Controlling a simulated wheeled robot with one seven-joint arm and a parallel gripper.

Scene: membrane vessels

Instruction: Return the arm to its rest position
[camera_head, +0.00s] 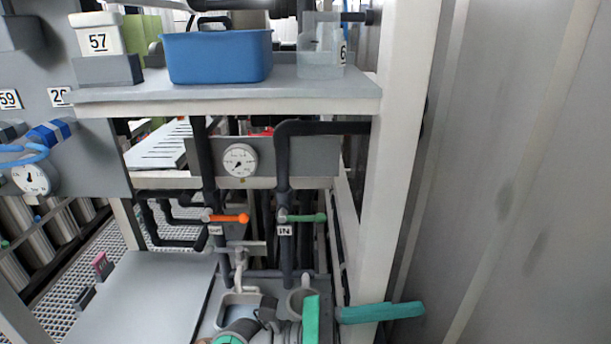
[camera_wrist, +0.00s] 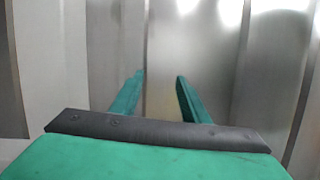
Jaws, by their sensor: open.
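My gripper (camera_wrist: 160,82) is open in the wrist view. Its two green fingers stand apart with nothing between them and point at a plain metal wall. In the head view, part of my gripper (camera_head: 380,314) shows at the bottom, right of the middle, as teal pieces in front of the white frame post. The rest of my arm is mostly cut off by the lower edge.
A white post (camera_head: 396,150) and a grey wall (camera_head: 530,180) stand on the right. A shelf (camera_head: 220,95) carries a blue bin (camera_head: 217,57). Below are dark pipes with an orange valve handle (camera_head: 230,218), a green valve handle (camera_head: 307,217) and a gauge (camera_head: 239,160).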

